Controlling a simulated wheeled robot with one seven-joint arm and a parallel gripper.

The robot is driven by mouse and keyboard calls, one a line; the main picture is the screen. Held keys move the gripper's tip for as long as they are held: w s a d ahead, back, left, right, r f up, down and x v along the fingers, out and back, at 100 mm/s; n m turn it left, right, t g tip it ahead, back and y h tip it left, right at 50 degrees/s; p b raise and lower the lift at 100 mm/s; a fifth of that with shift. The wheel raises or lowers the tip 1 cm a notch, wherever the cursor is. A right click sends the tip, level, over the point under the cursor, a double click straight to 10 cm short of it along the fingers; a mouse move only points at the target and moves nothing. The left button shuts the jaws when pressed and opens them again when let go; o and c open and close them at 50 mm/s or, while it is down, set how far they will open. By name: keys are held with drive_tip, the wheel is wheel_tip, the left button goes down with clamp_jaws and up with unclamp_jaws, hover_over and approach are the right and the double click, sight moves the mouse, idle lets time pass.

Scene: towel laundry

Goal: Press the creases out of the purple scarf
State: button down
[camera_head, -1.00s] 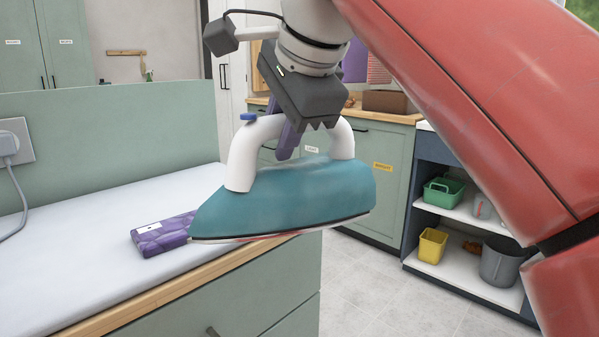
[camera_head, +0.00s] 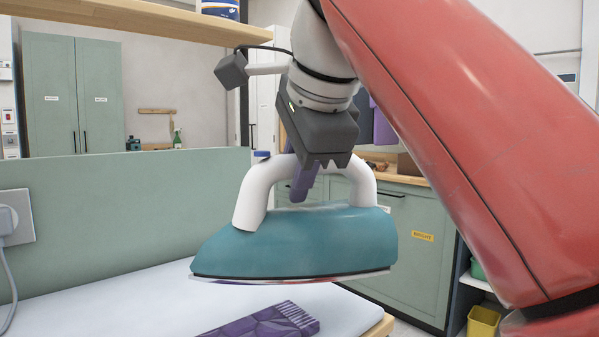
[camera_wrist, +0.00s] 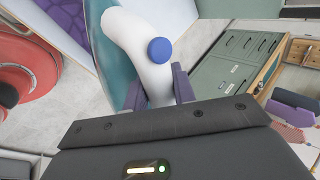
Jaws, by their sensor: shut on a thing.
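The purple scarf (camera_head: 265,325) lies on the white padded ironing surface (camera_head: 120,290), its fringed end showing at the bottom of the head view; the rest is cut off. A teal iron (camera_head: 300,240) with a white arched handle (camera_head: 258,192) is held in the air above the surface, its soleplate clear of the scarf. My gripper (camera_head: 305,180) is shut on the iron's handle from above. In the wrist view the white handle with its blue button (camera_wrist: 160,50) passes between my purple fingers. Part of the scarf (camera_wrist: 67,18) shows at the top left there.
A green panel (camera_head: 110,210) stands behind the ironing surface, with a wall socket (camera_head: 12,218) and cord at left. A wooden shelf (camera_head: 130,15) hangs overhead. A yellow bin (camera_head: 483,325) sits in a shelf unit at right.

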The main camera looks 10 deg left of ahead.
sight(298, 211)
drive_tip(key=shift+w+f, duration=0.15)
drive_tip(key=shift+f, duration=0.65)
drive_tip(key=shift+f+b, duration=1)
drive_tip(key=shift+f, duration=1)
drive_tip(key=shift+r, duration=0.1)
